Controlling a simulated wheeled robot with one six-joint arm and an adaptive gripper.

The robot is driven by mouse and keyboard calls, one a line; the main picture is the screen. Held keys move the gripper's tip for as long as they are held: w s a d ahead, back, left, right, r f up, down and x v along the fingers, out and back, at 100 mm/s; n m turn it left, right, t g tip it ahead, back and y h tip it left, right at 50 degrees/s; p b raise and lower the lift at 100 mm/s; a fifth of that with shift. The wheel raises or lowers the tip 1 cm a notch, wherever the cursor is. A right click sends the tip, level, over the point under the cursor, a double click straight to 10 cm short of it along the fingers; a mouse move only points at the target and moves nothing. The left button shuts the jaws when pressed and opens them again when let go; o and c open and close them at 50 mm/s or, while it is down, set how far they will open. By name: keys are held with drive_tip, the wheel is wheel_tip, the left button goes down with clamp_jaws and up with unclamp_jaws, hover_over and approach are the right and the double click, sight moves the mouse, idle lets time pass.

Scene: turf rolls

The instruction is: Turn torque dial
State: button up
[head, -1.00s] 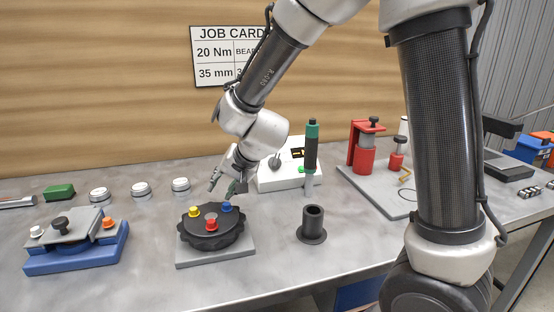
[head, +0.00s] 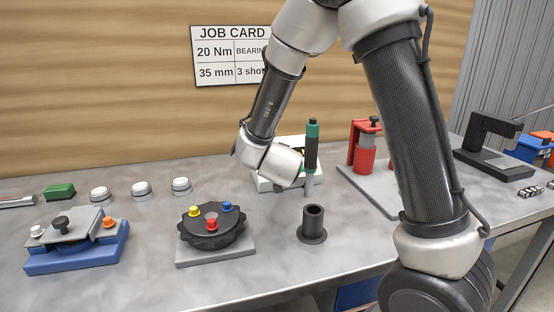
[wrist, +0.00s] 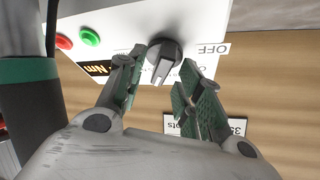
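In the head view my arm mostly hides the box (head: 268,184) and all of the dial. My gripper (wrist: 163,85) is open in the wrist view, with green-padded fingertips on either side of the dial. I cannot tell whether they touch it. The fingers are hidden in the head view.
A green-handled tool (head: 312,146) stands upright close beside my gripper. A black hollow cylinder (head: 313,224) is in front of it. A black turntable with coloured knobs (head: 211,232) is front left. A red press (head: 364,148) stands to the right. A job card (head: 229,55) hangs behind.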

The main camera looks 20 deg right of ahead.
drive_tip(key=shift+w+d+f, duration=0.1)
drive_tip(key=shift+w+f, duration=0.05)
drive_tip(key=shift+w, duration=0.25)
clamp_jaws()
drive_tip(key=shift+m, duration=0.4)
drive_tip(key=m+g+h, duration=0.1)
drive_tip(key=m, duration=0.2)
drive_tip(key=m+g+h, duration=0.1)
drive_tip(key=m, duration=0.2)
drive_tip(key=m+g, duration=0.1)
drive_tip(key=m, duration=0.2)
drive_tip(key=m+g, duration=0.2)
drive_tip(key=m, duration=0.1)
drive_tip(key=shift+m+g+h, duration=0.3)
drive_tip(key=shift+m+h, duration=0.1)
